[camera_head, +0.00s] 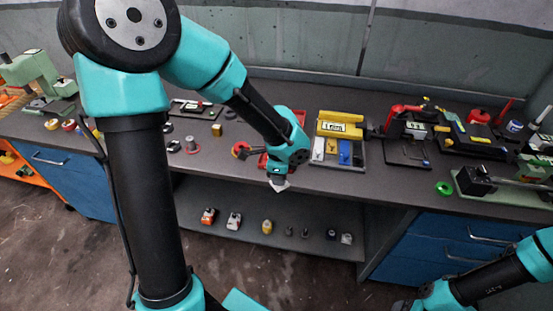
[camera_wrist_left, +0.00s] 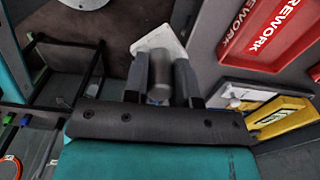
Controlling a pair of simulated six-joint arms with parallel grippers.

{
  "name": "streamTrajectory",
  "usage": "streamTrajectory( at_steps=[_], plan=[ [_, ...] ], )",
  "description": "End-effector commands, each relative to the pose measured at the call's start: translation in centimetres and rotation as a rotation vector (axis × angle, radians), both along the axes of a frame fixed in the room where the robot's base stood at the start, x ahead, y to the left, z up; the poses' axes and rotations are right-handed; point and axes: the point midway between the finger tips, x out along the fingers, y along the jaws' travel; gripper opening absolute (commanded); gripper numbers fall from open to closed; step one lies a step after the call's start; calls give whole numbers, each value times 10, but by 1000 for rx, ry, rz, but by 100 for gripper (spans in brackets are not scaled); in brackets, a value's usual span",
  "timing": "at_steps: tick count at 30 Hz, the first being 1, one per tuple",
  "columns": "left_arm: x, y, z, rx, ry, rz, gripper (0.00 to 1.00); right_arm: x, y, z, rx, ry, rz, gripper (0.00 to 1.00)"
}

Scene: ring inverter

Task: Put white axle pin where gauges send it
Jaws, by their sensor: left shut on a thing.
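My left gripper (camera_head: 279,181) is shut on the white axle pin (camera_head: 281,187) and holds it in front of the bench's front edge. In the left wrist view the fingers (camera_wrist_left: 161,78) close around a grey cylindrical part, with a pale squarish plate (camera_wrist_left: 159,41) beyond the fingertips; I take both to be the pin. A gauge-like device (camera_head: 413,127) with a small lit display stands on the bench to the right; its reading is too small to be sure of. My right gripper is not clearly in view; only its arm shows at lower right.
A red tray marked REWORK (camera_wrist_left: 268,32) is beside the left gripper. A green ring (camera_head: 444,188) lies near the right front edge. Several small items stand on the lower shelf (camera_head: 310,216).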

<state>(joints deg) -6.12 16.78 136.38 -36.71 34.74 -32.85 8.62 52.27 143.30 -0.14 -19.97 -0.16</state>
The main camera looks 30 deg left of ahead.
Motion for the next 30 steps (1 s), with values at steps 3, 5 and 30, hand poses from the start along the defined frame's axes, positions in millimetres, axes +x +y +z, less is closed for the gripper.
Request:
streamTrajectory(
  at_steps=[3,5,30],
  plan=[
    [5,3,0,0,-1,2,0,0,0,0,0,0,0,78],
    [10,6,-1,0,-1,3,0,0,0,0,0,0,0,78],
    [130,79,-14,1,-2,0,0,0,0,0,0,0,0,78]
  ],
)
